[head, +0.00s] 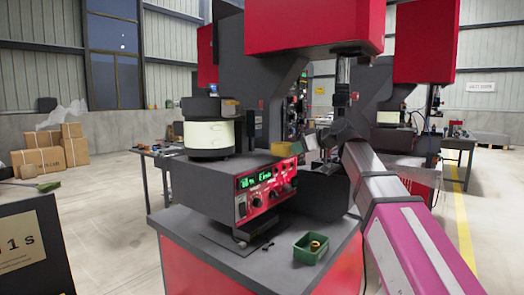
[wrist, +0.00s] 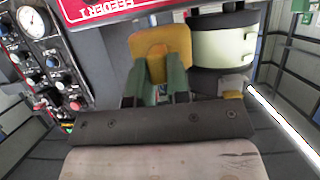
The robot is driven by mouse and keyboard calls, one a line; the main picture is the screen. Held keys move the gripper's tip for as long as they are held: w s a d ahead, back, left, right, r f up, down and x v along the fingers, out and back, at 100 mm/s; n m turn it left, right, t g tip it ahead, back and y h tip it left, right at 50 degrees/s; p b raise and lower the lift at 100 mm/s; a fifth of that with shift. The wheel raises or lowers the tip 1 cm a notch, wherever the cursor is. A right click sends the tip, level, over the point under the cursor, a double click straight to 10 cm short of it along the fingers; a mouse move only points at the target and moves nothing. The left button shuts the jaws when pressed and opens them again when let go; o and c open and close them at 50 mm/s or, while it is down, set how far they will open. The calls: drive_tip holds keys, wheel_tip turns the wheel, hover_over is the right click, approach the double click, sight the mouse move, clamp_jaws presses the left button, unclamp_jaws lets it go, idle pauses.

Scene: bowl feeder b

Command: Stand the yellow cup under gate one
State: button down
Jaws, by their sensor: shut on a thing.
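The yellow cup (head: 284,149) is held up in the air beside the red-fronted control box in the head view. In the wrist view the yellow cup (wrist: 160,42) sits between the green fingers of my gripper (wrist: 157,84), which is shut on it. In the head view my gripper (head: 304,150) is small and partly hidden by my arm. The cup looks tilted in the wrist view, and its inside is hard to make out. I cannot pick out gate one in either view.
A bowl feeder (head: 209,135) stands on the control box (head: 265,190). A green bin (head: 311,248) with a brass-coloured piece and some small dark parts (head: 267,246) lie on the bench. A red feeder sign (wrist: 110,8) and a gauge (wrist: 32,21) show close by in the wrist view.

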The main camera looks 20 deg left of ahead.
hover_over(268, 157)
drive_tip(key=d, duration=0.3)
drive_tip(key=shift+s, duration=0.35)
drive_tip(key=a, duration=0.1)
drive_tip(key=w+a, duration=0.1)
drive_tip(key=a, duration=0.1)
drive_tip(key=shift+a+r, duration=0.1)
drive_tip(key=shift+a, duration=0.2)
drive_tip(key=shift+d+f, duration=0.15)
drive_tip(key=shift+f, duration=0.65)
drive_tip(key=c, duration=1.1)
unclamp_jaws()
drive_tip(key=shift+f, duration=0.1)
drive_tip(key=v, duration=1.2)
drive_tip(key=shift+s, duration=0.1)
